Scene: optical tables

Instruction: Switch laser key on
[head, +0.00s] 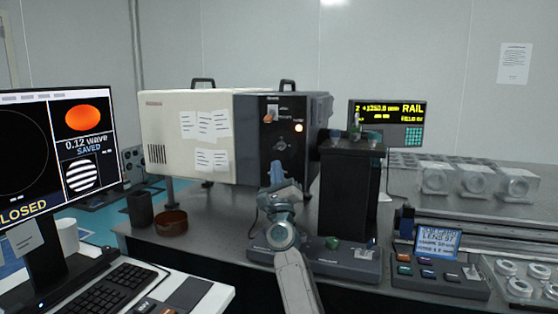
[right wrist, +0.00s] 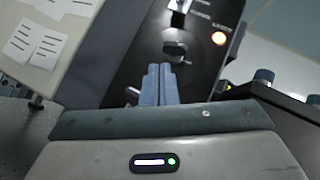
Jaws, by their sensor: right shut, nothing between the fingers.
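The laser unit's dark front panel (head: 293,110) faces me at the middle of the head view. A dark round key switch (head: 283,145) sits on it. In the right wrist view the key switch (right wrist: 174,48) is just beyond my fingertips, with a flat dark grip across it. My right gripper (head: 277,168) is in front of the panel, below the key switch. In the right wrist view its blue fingers (right wrist: 160,72) are together and empty, pointing up towards the key. I cannot tell whether the tips touch it. My left gripper is not in view.
An amber lamp (head: 299,128) glows on the panel, and a toggle with an orange mark (head: 270,113) is above the key. A dark post unit (head: 350,190) stands close to the right of my arm. A monitor (head: 60,150) and keyboard (head: 95,305) are at left.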

